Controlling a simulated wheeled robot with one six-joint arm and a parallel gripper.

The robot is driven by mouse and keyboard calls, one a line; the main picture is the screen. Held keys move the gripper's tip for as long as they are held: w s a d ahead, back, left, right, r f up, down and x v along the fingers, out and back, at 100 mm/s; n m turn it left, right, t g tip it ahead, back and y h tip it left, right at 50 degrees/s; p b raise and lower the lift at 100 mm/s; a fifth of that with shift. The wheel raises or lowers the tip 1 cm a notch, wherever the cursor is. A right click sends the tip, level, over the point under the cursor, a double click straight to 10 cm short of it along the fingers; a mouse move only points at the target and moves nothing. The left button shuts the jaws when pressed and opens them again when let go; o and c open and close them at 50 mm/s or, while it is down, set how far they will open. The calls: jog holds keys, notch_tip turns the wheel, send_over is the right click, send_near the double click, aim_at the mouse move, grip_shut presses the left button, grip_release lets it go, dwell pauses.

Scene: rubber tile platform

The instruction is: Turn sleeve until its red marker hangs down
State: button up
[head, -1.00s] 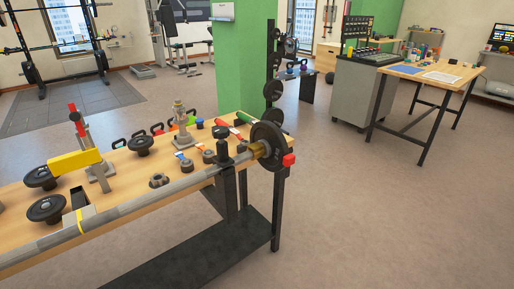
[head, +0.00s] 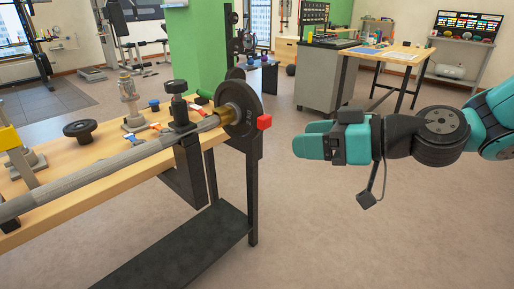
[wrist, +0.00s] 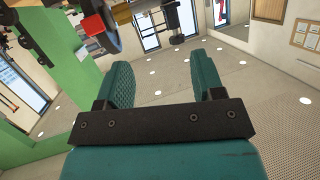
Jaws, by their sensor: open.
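A long grey bar (head: 95,173) lies along the bench. In the wrist view my gripper (wrist: 163,75) is open and empty. A red block (wrist: 92,25), apparently the marker, shows there at the upper left, beyond the left finger.
A black clamp post (head: 180,110) holds the bar on the wooden bench (head: 120,178). A small black wheel (head: 80,129) and a grey stand (head: 130,100) are on the bench. A table (head: 388,55) stands at the back right. The floor right of the bench is clear.

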aim_at(268, 119)
jog(key=w+d+f+m+t+b, duration=0.2)
jog(key=w+d+f+t, duration=0.25)
jog(key=w, duration=0.35)
jog(key=shift+t, duration=0.35)
jog(key=p+x, duration=0.1)
jog(key=x, duration=0.4)
jog(key=p+x, duration=0.2)
jog(key=x, duration=0.4)
jog(key=s+p+x, duration=0.1)
jog(key=p+x, duration=0.1)
jog(key=x, duration=0.4)
jog(key=shift+w+a+r, duration=0.1)
jog(key=shift+a+r, duration=0.3)
jog(key=shift+a, duration=0.15)
